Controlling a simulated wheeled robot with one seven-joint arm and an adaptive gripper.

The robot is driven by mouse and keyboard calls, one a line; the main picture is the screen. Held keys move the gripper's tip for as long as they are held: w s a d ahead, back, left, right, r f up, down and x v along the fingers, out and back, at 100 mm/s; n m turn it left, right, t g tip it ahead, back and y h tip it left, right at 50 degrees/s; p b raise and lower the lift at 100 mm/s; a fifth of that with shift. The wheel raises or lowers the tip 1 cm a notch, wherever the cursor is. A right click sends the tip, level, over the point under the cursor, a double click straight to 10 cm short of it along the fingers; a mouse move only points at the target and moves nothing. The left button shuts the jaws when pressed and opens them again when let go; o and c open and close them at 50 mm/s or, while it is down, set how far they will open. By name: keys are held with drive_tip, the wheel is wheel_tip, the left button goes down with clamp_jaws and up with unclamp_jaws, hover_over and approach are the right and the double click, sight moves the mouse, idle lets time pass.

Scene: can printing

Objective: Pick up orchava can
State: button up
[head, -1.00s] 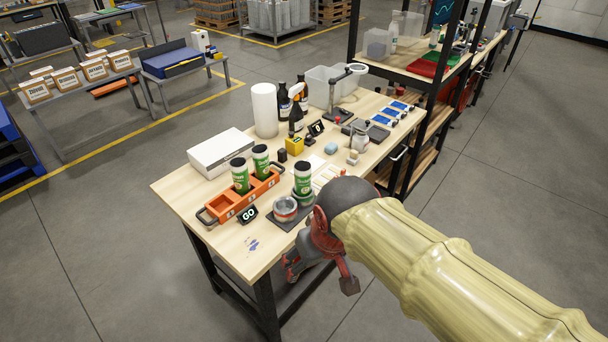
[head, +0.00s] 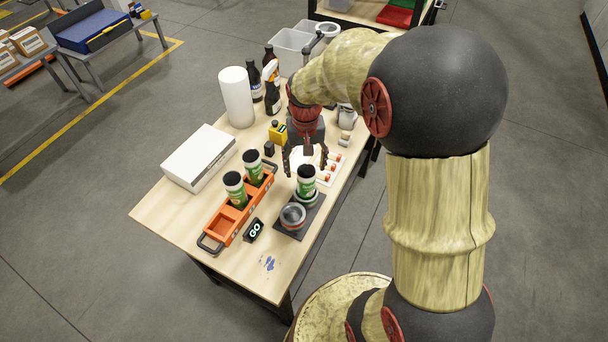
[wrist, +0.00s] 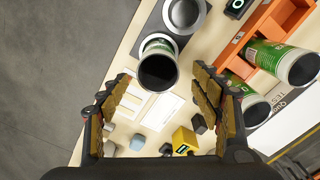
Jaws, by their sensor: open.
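I cannot read which label says orchava. My gripper (head: 306,168) is open and empty, just behind the can on the pad. In the wrist view my open fingers (wrist: 161,74) point toward that can, one on each side of it.
A grey round container (head: 292,215) sits on the pad in front of the can, beside a GO sign (head: 254,230). A white box (head: 200,157), paper roll (head: 236,97), bottles (head: 271,94) and yellow block (head: 278,132) stand behind.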

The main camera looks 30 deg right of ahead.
sight(306, 186)
drive_tip(key=shift+s+f+b, duration=0.2)
drive_tip(key=shift+f+b, duration=0.35)
drive_tip(key=shift+f, duration=3.4)
drive_tip(key=shift+c, duration=1.1)
drive_tip(key=c, duration=0.7)
drive_tip(key=shift+r, duration=0.2)
